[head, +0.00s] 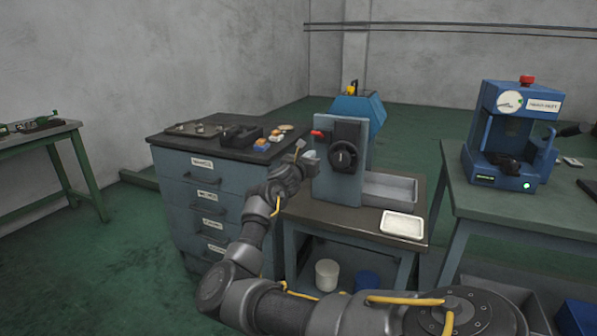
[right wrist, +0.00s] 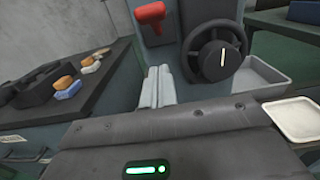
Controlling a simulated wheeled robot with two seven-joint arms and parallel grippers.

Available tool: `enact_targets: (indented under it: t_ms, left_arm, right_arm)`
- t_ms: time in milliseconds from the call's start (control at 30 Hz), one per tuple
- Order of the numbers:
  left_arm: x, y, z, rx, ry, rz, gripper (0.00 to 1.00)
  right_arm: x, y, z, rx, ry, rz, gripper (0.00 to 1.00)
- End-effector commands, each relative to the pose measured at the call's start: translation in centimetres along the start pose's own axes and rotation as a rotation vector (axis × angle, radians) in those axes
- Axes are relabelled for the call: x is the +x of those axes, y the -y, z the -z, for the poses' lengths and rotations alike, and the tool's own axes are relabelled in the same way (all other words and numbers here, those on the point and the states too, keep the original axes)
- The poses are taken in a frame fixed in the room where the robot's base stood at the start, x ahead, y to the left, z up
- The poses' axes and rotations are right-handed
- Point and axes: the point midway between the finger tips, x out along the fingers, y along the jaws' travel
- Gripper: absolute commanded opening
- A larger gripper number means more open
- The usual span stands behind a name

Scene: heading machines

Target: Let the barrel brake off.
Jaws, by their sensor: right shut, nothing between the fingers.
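A grey machine (head: 327,183) stands upright on a small dark-topped table. It carries a black handwheel (head: 343,156) with a pale mark, and a red lever handle (head: 317,133) at its upper left. In the right wrist view the red handle (right wrist: 150,14) points up and left of the black wheel (right wrist: 212,52), whose pale mark is upright. No label shows which one is the barrel brake. My right gripper (head: 310,157) is shut and empty, in front of the machine's left edge. Its fingertips (right wrist: 158,75) show below the red handle, apart from it. My left gripper is out of view.
A grey bin (head: 390,188) sits right of the machine, with a white tray (head: 402,224) in front. A drawer cabinet (head: 205,195) with small parts on top stands close on the left. A blue press (head: 508,140) stands on the right bench. Buckets are under the small table.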

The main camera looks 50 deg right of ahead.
Motion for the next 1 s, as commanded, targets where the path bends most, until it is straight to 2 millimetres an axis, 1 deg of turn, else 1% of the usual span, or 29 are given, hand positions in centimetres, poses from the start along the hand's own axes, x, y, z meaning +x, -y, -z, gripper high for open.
enact_targets:
  t_ms: [33, 133, 167, 200, 300, 400, 500, 600, 700, 1000]
  left_arm:
    - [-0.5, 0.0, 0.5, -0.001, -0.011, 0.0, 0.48]
    - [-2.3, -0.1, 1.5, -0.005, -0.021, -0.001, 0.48]
    - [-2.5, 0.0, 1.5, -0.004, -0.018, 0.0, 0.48]
    - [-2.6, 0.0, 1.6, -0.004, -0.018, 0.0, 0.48]
    - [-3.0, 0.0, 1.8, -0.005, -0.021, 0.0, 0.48]
    - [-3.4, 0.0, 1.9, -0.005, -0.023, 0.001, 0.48]
    - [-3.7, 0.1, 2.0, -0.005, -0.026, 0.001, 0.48]
    - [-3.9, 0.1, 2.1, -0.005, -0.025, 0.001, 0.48]
    - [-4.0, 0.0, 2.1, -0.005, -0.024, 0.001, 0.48]
    - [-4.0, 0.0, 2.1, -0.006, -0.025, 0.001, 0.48]
  right_arm:
    - [-0.3, -0.1, 1.0, 0.0, -0.001, -0.002, 0.0]
    - [-0.9, -0.3, 1.6, 0.001, -0.001, -0.004, 0.0]
    - [-1.9, -0.4, 1.0, 0.004, 0.0, -0.004, 0.0]
    - [-3.0, -0.3, 0.7, 0.004, -0.001, -0.003, 0.0]
    - [-5.2, -0.3, 0.2, 0.003, 0.0, -0.004, 0.0]
    - [-7.1, -0.3, -0.2, 0.002, -0.001, -0.004, 0.0]
    - [-8.6, -0.2, -0.6, 0.002, -0.001, -0.004, 0.0]
    - [-9.6, -0.2, -0.8, 0.002, -0.002, -0.003, 0.0]
    - [-10.2, -0.2, -0.9, 0.0, -0.001, -0.002, 0.0]
    - [-10.4, -0.2, -1.0, 0.0, -0.001, -0.002, 0.0]
